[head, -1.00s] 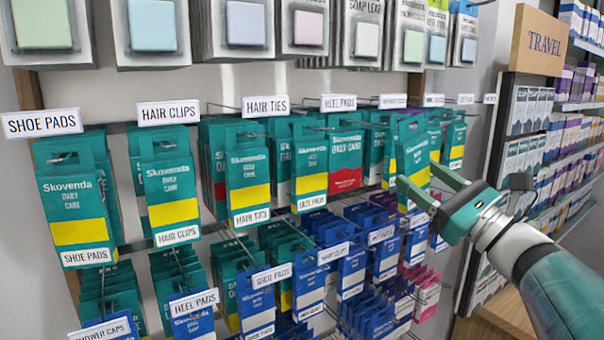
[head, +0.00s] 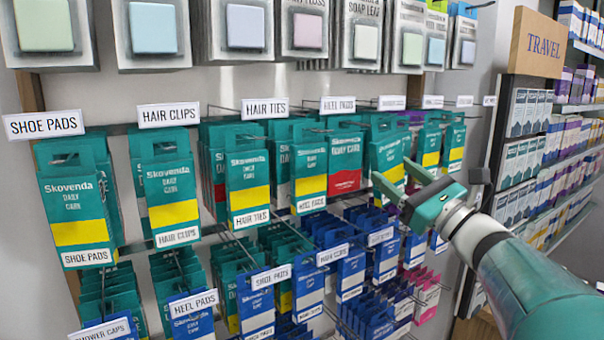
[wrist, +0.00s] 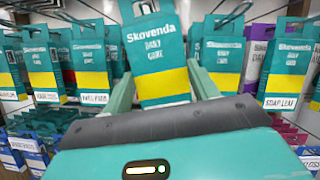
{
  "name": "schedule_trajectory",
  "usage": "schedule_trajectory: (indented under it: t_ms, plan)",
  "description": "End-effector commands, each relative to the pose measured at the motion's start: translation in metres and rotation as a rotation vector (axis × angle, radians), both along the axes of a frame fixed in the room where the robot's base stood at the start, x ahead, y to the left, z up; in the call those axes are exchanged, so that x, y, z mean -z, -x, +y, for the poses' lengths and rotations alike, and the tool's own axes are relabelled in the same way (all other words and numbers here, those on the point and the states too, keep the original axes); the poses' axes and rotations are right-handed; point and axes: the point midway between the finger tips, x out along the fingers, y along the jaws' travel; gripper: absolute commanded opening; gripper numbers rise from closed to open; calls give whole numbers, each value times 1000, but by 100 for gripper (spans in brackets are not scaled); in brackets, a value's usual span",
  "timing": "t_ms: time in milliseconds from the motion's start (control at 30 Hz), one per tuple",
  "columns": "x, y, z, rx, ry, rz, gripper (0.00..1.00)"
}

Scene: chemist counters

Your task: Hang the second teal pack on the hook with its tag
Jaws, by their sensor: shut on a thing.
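My gripper (head: 402,180) is shut on a teal pack (wrist: 155,45) with a yellow band, marked Skovenda Daily Care. The pack stands nearly upright between the fingers, tilted slightly in the wrist view; its lower part is hidden by my gripper. In the head view the held pack (head: 386,152) is in front of the upper rail, right of the teal and red pack (head: 345,160), below a small white tag (head: 392,102). That tag's text is too small to read. I cannot tell whether the pack's top hole is on a hook.
Teal packs hang close on both sides, including one labelled HEEL PADS (head: 310,172) and one labelled SOAP LEAF (wrist: 288,68). Blue packs (head: 350,270) hang on a lower row. A TRAVEL sign (head: 540,42) and stocked shelves stand at right.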

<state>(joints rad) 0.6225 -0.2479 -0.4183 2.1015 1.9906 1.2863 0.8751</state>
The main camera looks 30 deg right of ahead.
Motion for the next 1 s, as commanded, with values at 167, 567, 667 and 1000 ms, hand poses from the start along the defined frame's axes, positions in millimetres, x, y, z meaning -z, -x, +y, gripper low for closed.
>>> schedule_trajectory:
  t_ms: [167,567,667,1000]
  plan:
    - [0,-10,0,-1,0,0,37]
    - [0,-31,1,-1,0,0,37]
    - [1,-37,1,0,0,1,37]
    - [3,-54,2,-1,-1,0,37]
